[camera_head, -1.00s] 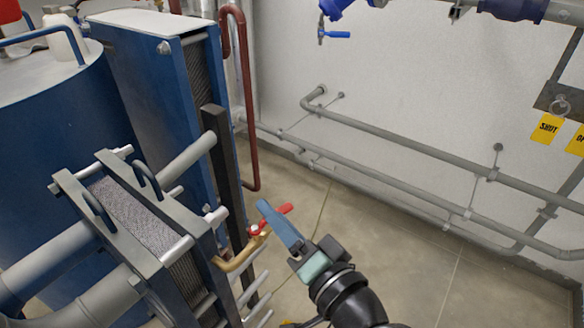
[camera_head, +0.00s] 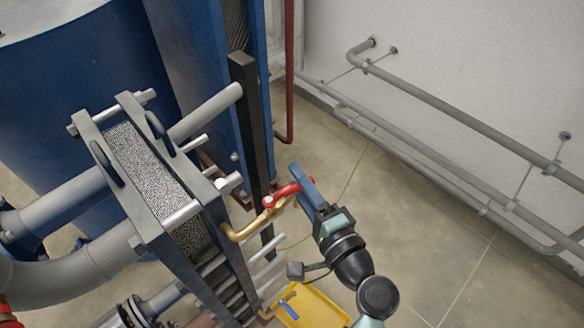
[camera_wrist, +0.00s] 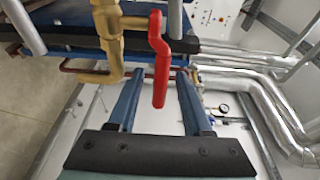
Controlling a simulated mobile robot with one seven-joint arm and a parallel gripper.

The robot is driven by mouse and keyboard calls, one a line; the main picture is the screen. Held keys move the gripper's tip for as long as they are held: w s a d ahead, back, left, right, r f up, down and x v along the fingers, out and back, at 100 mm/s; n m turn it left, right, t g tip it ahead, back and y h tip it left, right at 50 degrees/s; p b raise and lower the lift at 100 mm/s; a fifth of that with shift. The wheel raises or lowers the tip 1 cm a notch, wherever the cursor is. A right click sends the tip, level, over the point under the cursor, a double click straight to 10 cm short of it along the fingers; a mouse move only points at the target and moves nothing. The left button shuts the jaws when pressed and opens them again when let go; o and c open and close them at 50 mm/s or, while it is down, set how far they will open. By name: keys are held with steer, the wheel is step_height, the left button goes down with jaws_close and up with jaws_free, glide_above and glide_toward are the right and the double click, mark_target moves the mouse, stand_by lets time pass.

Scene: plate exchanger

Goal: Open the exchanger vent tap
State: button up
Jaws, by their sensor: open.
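The vent tap is a brass valve (camera_head: 268,203) with a red lever (camera_head: 284,192), on a bent brass pipe at the side of the small plate exchanger (camera_head: 150,170). My gripper (camera_head: 298,172) is at the lever's free end in the head view. In the wrist view my gripper (camera_wrist: 160,74) is open, with one blue finger on each side of the red lever (camera_wrist: 161,75). Gaps show between the lever and both fingers. The brass valve body (camera_wrist: 108,30) is up and left of the fingers. The head view hides the far finger.
A black upright bar (camera_head: 246,110) and a dark red pipe (camera_head: 289,75) stand behind the tap. Grey pipes (camera_head: 440,107) run along the wall. The floor at right is clear.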

steer(key=shift+x, duration=1.5)
steer(key=shift+c, duration=0.3)
jaws_close()
